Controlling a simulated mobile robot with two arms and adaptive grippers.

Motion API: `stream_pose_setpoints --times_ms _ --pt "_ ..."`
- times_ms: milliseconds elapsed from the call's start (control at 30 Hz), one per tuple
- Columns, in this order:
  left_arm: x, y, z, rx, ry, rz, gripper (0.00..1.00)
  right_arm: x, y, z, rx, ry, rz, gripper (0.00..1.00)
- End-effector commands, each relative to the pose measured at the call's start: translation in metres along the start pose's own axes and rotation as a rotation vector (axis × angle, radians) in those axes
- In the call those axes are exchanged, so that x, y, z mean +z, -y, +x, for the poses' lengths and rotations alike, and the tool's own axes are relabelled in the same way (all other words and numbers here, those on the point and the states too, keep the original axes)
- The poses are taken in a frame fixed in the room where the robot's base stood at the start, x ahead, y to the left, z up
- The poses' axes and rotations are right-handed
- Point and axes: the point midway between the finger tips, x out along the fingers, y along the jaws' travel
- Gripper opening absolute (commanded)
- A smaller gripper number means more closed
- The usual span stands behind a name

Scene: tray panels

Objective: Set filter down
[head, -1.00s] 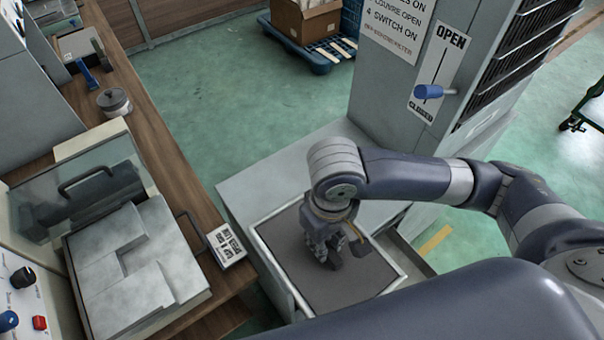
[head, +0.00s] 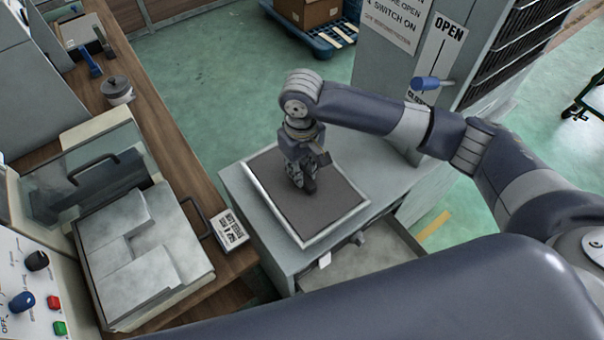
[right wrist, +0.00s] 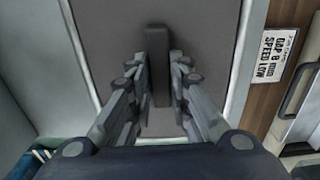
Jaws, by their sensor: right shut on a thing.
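The filter is a flat dark panel with a pale rim (head: 343,225). It also shows in the right wrist view (right wrist: 110,30), with a dark upright handle bar (right wrist: 157,60) at its middle. My right gripper (head: 307,187) is shut on this handle, with a finger on each side of it in the right wrist view (right wrist: 158,85). The filter lies flat, on or just above the grey cabinet top (head: 392,178); I cannot tell whether it touches. My left gripper is not in view.
An open tray-like bay (head: 375,268) lies in front of the filter. A tall grey unit with a blue-knobbed lever (head: 428,83) stands behind on the right. A wooden bench (head: 165,150) with a grey lidded machine (head: 150,255) and a small sign (head: 229,230) runs along the left.

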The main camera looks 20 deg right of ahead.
Motion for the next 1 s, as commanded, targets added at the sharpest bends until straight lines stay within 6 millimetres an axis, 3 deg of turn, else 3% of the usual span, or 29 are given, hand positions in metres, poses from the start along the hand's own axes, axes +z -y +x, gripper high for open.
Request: stream_pose_setpoints --times_ms 200,567,600,700,1000 --pt "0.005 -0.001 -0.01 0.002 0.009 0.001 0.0 0.002 0.0 0.026 0.001 0.003 -0.001 0.0" --pt "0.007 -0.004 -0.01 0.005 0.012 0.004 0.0 0.002 0.001 0.031 0.0 0.002 -0.001 0.0" --pt "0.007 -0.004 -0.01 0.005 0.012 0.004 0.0 0.002 0.0 0.033 0.001 0.002 -0.001 0.2" --pt "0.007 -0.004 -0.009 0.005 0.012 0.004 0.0 0.002 0.0 0.032 0.001 0.002 -0.001 0.38" --pt "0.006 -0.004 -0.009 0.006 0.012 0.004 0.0 0.002 0.0 0.032 0.001 0.002 -0.001 0.38"
